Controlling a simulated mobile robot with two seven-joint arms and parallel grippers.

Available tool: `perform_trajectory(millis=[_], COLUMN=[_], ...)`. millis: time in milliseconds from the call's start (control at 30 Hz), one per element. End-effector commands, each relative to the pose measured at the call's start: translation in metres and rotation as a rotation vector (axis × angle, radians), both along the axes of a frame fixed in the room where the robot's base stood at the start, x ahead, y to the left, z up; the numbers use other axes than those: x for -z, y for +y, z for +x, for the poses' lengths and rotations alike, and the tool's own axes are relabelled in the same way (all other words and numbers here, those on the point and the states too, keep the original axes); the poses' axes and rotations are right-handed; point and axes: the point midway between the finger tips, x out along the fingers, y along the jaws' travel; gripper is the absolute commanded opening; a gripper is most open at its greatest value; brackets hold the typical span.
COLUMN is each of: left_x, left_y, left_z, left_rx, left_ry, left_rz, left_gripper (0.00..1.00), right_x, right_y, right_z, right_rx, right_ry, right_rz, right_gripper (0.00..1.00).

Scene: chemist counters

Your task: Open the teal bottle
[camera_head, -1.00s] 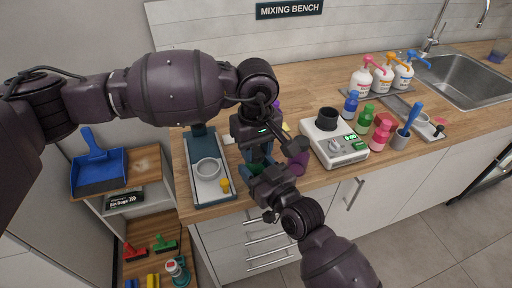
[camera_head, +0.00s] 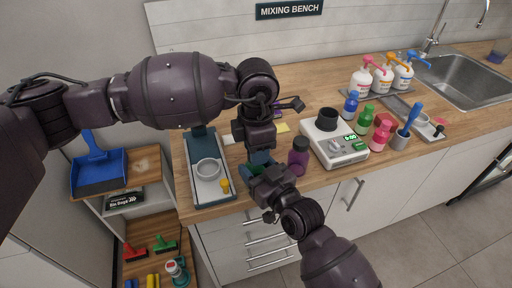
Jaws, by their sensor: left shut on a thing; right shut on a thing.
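The teal bottle (camera_head: 259,158) is at the front edge of the bench, mostly hidden between my two grippers. Only small teal-green patches of it show. My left gripper (camera_head: 258,150) points down from above and is shut at the top of the bottle; its cap is hidden. My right gripper (camera_head: 257,170) comes from the front and is shut on the bottle lower down. I cannot tell whether the cap has come loose.
A purple bottle (camera_head: 298,158) stands close to the right of my grippers. A white scale (camera_head: 335,142) is further right, with small colored bottles beyond it. Yellow paper (camera_head: 282,128) lies behind.

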Motion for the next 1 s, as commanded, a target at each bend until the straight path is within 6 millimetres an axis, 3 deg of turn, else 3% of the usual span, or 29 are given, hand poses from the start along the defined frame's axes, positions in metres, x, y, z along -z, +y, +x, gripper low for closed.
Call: perform_trajectory(millis=[1000], left_x=[-0.0008], left_y=[-0.0002], left_z=[0.0000], left_rx=[-1.463], left_ry=[0.000], left_rz=[0.000], left_gripper=[0.10], right_x=[0.0002], right_y=[-0.0002], right_z=[0.0002], right_rx=[0.000], right_ry=[0.001], right_rz=[-0.001], right_gripper=[0.00])
